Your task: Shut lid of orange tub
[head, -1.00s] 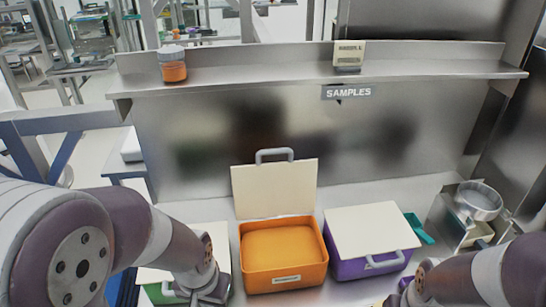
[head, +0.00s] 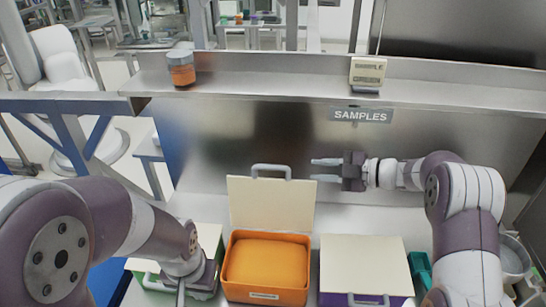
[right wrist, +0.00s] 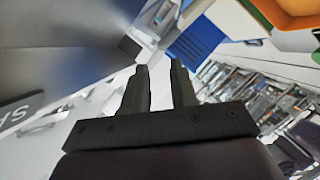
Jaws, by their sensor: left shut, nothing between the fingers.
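The orange tub (head: 264,289) stands on the bench with its cream lid (head: 271,204) raised upright at the back. A grey handle (head: 271,169) is on the lid's top edge. My right gripper (head: 326,170) is open and empty, right of the raised lid near handle height, its fingers pointing left and apart from the lid. Its two spread fingers show in the right wrist view (right wrist: 160,82), with part of the orange tub at the top right. My left gripper (head: 181,291) is shut and empty, low at the green tub's front, left of the orange tub.
A green tub (head: 143,281) with its lid shut stands left, partly hidden by my left arm. A purple tub (head: 365,300) with its cream lid shut stands right. A metal shelf (head: 270,82) crosses behind, holding a jar (head: 181,68). A metal container (head: 512,258) stands far right.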

